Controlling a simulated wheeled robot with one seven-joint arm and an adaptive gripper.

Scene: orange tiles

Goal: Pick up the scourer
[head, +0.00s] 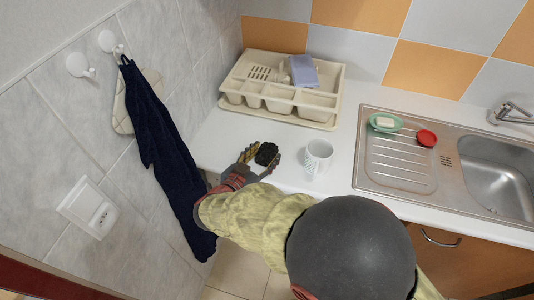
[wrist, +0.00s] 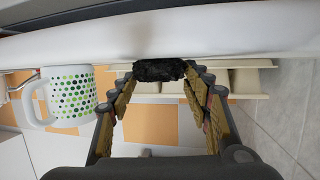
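The scourer (head: 266,153) is a small, dark, rough pad near the counter's front edge, left of the white mug. In the wrist view the scourer (wrist: 159,70) sits against the counter surface, which shows upside down at the top. My gripper (head: 260,160) is low over the counter, with its fingers spread on either side of the scourer. In the wrist view my gripper (wrist: 160,76) has its fingertips near both ends of the scourer. The fingers look open; I cannot tell whether either tip touches it.
A white mug (head: 317,158) stands close right of my gripper. A beige dish rack (head: 233,97) with a blue item (head: 303,72) is behind. The sink (head: 498,178), a green soap dish (head: 376,127) and a red item (head: 426,138) are right. A dark towel (head: 165,150) hangs left.

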